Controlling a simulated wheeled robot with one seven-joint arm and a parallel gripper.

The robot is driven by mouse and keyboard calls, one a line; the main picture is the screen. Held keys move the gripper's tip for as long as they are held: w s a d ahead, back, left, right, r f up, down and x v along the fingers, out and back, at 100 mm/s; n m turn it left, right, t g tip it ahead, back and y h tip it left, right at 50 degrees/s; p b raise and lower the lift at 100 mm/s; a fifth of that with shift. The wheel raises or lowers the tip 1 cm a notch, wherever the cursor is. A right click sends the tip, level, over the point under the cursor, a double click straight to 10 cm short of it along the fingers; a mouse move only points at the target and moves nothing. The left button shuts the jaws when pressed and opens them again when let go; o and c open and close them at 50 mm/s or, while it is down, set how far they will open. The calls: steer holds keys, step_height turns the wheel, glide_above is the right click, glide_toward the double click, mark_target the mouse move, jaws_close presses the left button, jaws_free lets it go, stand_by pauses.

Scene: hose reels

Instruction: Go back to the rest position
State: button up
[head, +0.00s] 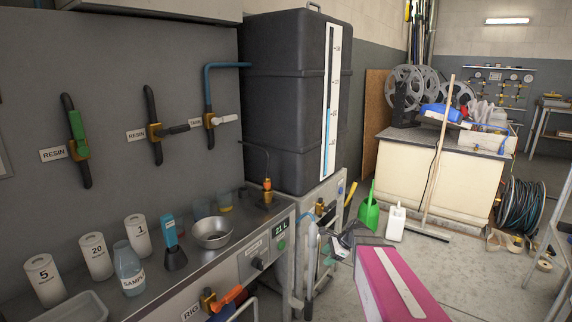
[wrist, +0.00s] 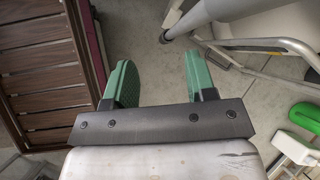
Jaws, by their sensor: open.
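In the wrist view my gripper (wrist: 158,85) has two green fingers set wide apart on a dark grey bar. Only bare grey floor shows between the fingers, and they touch nothing. I cannot clearly make out the gripper in the head view. No rest position is marked in either view.
A steel counter (head: 225,255) with bottles and a metal bowl (head: 211,232) lies at left, beside a tall dark tank (head: 285,100). A green jug (head: 370,216), white canister (head: 396,222) and broom (head: 436,150) stand on the floor. A slatted wooden piece (wrist: 45,75) is left of the fingers.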

steer(key=s+d+n+g+h, duration=0.1)
steer(key=s+n+h, duration=0.6)
steer(key=s+n, duration=0.7)
steer(key=n, duration=0.3)
steer(key=shift+s+d+r+g, duration=0.3)
steer(key=shift+s+d, duration=0.05)
